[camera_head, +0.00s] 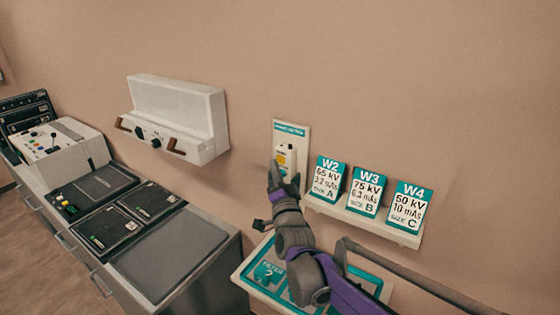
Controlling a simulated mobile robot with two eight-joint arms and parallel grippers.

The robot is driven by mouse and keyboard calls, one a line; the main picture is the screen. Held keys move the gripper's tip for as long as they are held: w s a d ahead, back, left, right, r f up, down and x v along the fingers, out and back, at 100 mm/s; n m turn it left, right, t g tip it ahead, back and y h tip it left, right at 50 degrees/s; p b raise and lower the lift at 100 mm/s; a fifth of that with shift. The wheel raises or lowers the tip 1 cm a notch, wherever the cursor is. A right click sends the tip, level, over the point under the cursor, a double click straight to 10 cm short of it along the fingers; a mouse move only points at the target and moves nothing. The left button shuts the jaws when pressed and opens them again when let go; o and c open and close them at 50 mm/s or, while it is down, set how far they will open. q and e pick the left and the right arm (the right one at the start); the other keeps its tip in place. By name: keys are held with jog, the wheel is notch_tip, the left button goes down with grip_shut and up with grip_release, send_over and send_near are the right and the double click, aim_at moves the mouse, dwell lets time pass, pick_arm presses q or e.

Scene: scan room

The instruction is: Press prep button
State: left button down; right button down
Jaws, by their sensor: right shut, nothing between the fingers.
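A pale wall panel (304,137) with a teal label strip on top is fixed to the wall. A white control unit with a yellow patch (281,159) sits on it, its lower part hidden behind my right gripper. I cannot read which button is the prep button. My right gripper (274,166) is shut and empty, its fingertips pointing up in front of the unit's lower part. I cannot tell whether they touch it. My left gripper is not in view.
A shelf (402,237) holds the W2 (327,178), W3 (366,191) and W4 (408,206) cards right of my gripper. A teal-lined tray (240,279) lies below my arm. A white wall box (180,103) juts out at left, above a counter (215,270) with dark plates and a console (62,148).

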dwell(0.5)
jog(key=shift+w+d, duration=0.25)
jog(key=shift+w, duration=0.15)
jog(key=shift+w+d+p, duration=0.3)
jog(key=shift+w+p, duration=0.05)
dwell(0.8)
jog(key=shift+s+a, duration=0.55)
jog(key=shift+s, duration=0.25)
